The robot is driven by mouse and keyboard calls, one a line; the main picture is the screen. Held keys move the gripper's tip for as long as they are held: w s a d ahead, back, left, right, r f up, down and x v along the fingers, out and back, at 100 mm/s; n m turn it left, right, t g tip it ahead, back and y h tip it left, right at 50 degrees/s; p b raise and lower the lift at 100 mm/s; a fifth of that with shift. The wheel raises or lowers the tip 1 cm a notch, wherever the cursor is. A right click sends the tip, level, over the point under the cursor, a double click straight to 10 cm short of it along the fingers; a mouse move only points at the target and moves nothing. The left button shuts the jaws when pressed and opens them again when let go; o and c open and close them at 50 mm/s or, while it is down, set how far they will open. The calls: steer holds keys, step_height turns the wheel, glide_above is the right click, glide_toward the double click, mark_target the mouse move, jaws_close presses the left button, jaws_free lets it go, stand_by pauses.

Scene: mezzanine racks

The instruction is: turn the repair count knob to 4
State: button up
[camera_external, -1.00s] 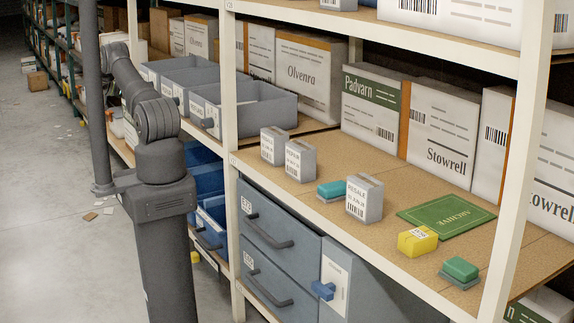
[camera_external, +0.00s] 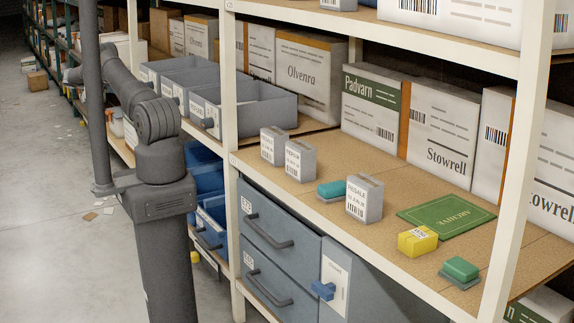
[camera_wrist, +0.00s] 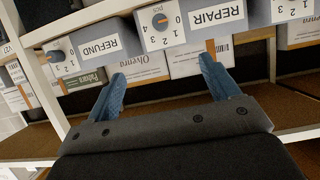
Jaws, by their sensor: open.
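The repair count knob (camera_wrist: 160,20) is a round dial on a white plate, with numbers 0 to 4 around it and an orange mark. It sits left of the REPAIR label (camera_wrist: 217,15) on a grey bin front, at the top of the wrist view. I cannot read its setting surely. My gripper (camera_wrist: 162,68) is open and empty, its two blue fingers spread below the knob in the picture and apart from it. In the external view my arm's end is at the far left, partly behind a post; its fingers cannot be made out.
A REFUND bin (camera_wrist: 100,46) with its own knob (camera_wrist: 56,56) is on the left, and another numbered bin (camera_wrist: 292,10) on the right. Grey bins (camera_external: 262,112) stand on the shelf. A rack upright (camera_external: 229,150) stands nearby. Boxes line the shelf's back.

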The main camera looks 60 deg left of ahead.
steer(key=c, duration=0.4)
steer(key=w+f+m+t, duration=0.2)
steer(key=w+f+m, duration=0.25)
steer(key=m, duration=1.05)
steer(key=w+f+m+t, duration=0.35)
steer(key=f+m, duration=0.25)
steer(key=m, duration=0.9)
steer(key=shift+g, duration=0.45)
steer(key=w, duration=1.6)
steer(key=shift+w+d+r, duration=0.2)
steer(key=shift+w+r, duration=0.05)
